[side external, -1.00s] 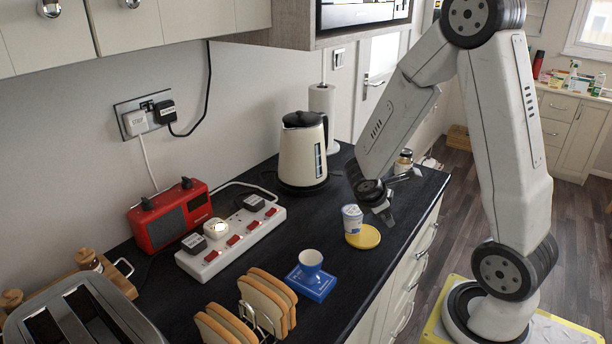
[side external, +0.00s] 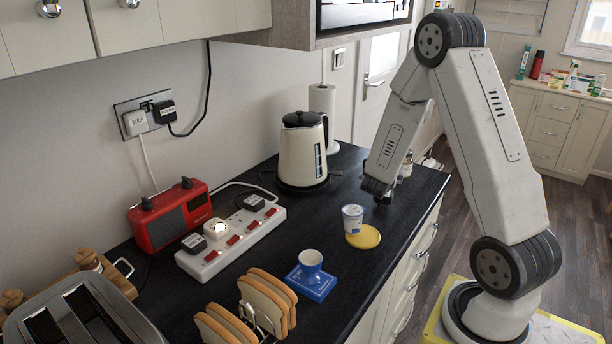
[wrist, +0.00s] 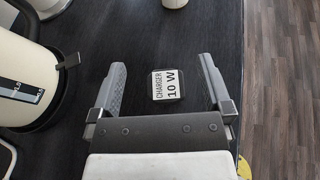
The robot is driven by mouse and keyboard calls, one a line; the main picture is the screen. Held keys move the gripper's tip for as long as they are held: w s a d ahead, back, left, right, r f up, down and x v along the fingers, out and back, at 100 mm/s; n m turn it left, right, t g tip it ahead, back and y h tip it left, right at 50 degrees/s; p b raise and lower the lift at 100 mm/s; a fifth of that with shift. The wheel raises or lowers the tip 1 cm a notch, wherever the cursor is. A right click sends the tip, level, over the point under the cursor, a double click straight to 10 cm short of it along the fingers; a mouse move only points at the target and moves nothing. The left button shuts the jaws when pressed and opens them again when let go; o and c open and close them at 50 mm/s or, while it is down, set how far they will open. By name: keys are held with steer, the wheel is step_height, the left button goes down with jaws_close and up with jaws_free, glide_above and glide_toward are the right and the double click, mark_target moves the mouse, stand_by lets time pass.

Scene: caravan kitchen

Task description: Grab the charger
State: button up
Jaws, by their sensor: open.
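In the wrist view a small black charger (wrist: 168,84), with a white label reading "CHARGER 10 W", lies on the dark worktop (wrist: 215,35). My gripper (wrist: 163,68) is open, with one finger on each side of the charger. The fingers appear apart from it, with the right finger nearer. The height of the fingers above the worktop is hard to judge. In the side external view my gripper (side external: 377,190) is low over the worktop, right of the kettle. I cannot make out this charger there; the gripper seems to hide it.
The cream kettle (side external: 303,150) stands left of my gripper. A white tub (side external: 352,218) and yellow lid (side external: 369,237) are nearer the camera. A white power strip (side external: 231,243) holds several plugs, some labelled. The worktop's right edge drops to the floor (wrist: 285,90).

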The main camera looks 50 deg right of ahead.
mark_target(382, 197)
steer(key=shift+f, duration=0.15)
steer(key=shift+f, duration=1.8)
steer(key=shift+f, duration=0.2)
steer(key=shift+f, duration=0.9)
steer(key=shift+w+d+f, duration=0.2)
steer(key=shift+d+f, duration=0.6)
steer(key=shift+f, duration=0.05)
steer(key=shift+w+d+f, duration=0.15)
steer(key=shift+d+f, duration=0.05)
steer(key=shift+d, duration=0.35)
